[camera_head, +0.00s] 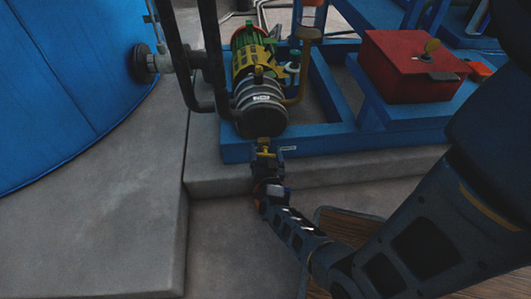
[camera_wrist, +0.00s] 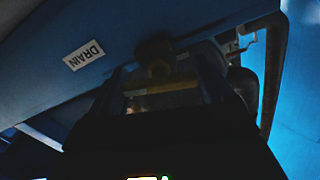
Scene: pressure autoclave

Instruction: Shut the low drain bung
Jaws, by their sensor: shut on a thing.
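The drain bung (camera_head: 264,152) is a small yellow T-shaped piece low at the front of the blue frame, below the grey pump end. In the wrist view its yellow crossbar (camera_wrist: 160,86) lies across the picture, with a dark round stem behind it. My gripper (camera_head: 267,163) is at the bung from the front, and its jaws are shut on the crossbar. The fingers are dark and their exact contact is hard to see.
The pump (camera_head: 260,100) with a green and yellow motor stands above the bung. A red box (camera_head: 405,65) with a yellow knob is on the frame at right. A blue tank (camera_head: 60,90) is at left. A concrete ledge (camera_head: 215,182) runs below the frame.

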